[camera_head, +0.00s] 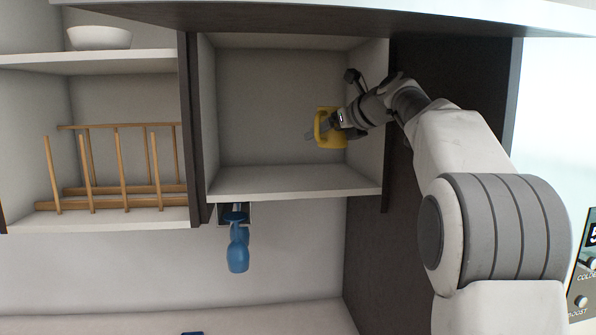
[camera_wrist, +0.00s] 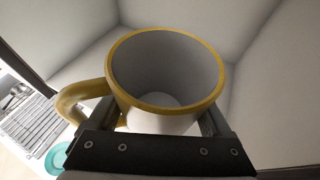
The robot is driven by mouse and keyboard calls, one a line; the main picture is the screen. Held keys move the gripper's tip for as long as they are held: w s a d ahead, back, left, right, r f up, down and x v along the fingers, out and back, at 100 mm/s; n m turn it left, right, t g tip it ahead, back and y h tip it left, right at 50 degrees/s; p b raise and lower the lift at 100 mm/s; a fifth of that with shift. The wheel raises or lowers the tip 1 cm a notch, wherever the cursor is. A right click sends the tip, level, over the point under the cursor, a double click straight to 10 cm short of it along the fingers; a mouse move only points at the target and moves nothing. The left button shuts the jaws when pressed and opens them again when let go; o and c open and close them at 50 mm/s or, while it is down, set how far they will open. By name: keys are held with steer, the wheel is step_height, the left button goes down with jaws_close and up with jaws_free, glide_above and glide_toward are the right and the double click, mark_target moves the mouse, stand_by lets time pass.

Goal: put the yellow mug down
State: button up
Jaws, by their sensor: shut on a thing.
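The yellow mug (camera_head: 327,129) is inside the open cupboard compartment (camera_head: 295,180), toward its right side. In the wrist view the mug (camera_wrist: 168,72) has a yellow rim and handle and a pale, empty inside. Its handle points left. My gripper (camera_head: 336,122) is shut on the mug, with a finger on each side of its body in the wrist view (camera_wrist: 165,125). In the head view the mug appears above the compartment floor. The mug's underside is hidden in the wrist view, so I cannot tell its exact height there.
The compartment floor left of the mug is clear. A wooden rack (camera_head: 120,165) and a white bowl (camera_head: 99,38) stand on shelves at the left. A blue object (camera_head: 238,247) hangs below the compartment. A dark panel (camera_head: 420,130) stands right of the compartment, behind my arm.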

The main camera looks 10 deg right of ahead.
steer(key=shift+w+d+r, duration=0.25)
steer(key=shift+w+r, duration=0.1)
steer(key=shift+r, duration=0.15)
steer(key=p, duration=0.3)
glide_above(301, 176)
step_height(301, 176, down, 7)
steer(key=shift+r, duration=0.1)
steer(key=shift+f+b, duration=1.05)
steer(key=shift+f, duration=0.95)
steer(key=shift+f, duration=0.1)
steer(key=o, duration=1.5)
steer(key=shift+f, duration=0.1)
steer(key=b+v, duration=0.3)
steer(key=v, duration=0.9)
steer(key=shift+s, duration=0.1)
